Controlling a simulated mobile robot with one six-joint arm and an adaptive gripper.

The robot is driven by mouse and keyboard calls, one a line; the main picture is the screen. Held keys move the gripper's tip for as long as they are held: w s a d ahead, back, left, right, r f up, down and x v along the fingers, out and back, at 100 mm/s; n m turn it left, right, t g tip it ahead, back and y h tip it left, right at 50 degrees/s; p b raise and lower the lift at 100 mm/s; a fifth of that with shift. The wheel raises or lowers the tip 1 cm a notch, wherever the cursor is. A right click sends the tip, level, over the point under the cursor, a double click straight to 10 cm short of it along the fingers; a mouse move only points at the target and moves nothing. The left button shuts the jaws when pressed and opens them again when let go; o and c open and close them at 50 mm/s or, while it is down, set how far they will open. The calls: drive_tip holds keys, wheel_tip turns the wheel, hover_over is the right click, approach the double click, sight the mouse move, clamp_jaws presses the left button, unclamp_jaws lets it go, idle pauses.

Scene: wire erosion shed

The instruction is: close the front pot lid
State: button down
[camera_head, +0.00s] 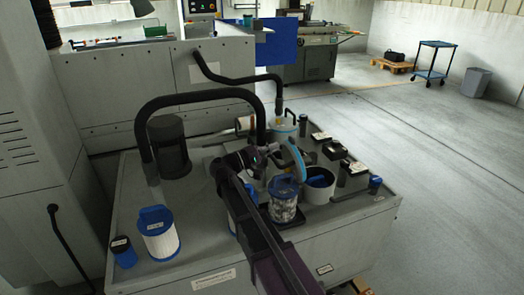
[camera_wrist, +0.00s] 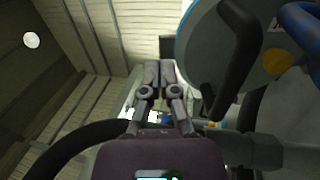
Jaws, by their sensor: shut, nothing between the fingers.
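The front pot (camera_head: 318,192) is a white round pot, open at the top with a dark inside, on the right part of the grey bench top. Its lid (camera_head: 296,158), a pale disc with a blue rim, stands steeply tilted up at the pot's left side. In the wrist view the lid (camera_wrist: 205,60) is large at upper right, with a dark bar across it. My gripper (camera_wrist: 153,72) is shut and empty, left of the lid there. In the head view my gripper (camera_head: 266,152) is just left of the lid, partly hidden by my arm; contact cannot be told.
A second pot (camera_head: 284,128) with a pale blue rim stands behind. A clear jar (camera_head: 284,212) with a blue top stands close in front. A black hose (camera_head: 200,97) arches at the left. A white filter (camera_head: 158,241) and several dark blocks also stand on the bench (camera_head: 205,225).

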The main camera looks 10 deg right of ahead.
sight(291, 140)
drive_tip(key=shift+p+x, duration=0.35)
drive_tip(key=shift+x, duration=1.85)
drive_tip(key=shift+d, duration=0.15)
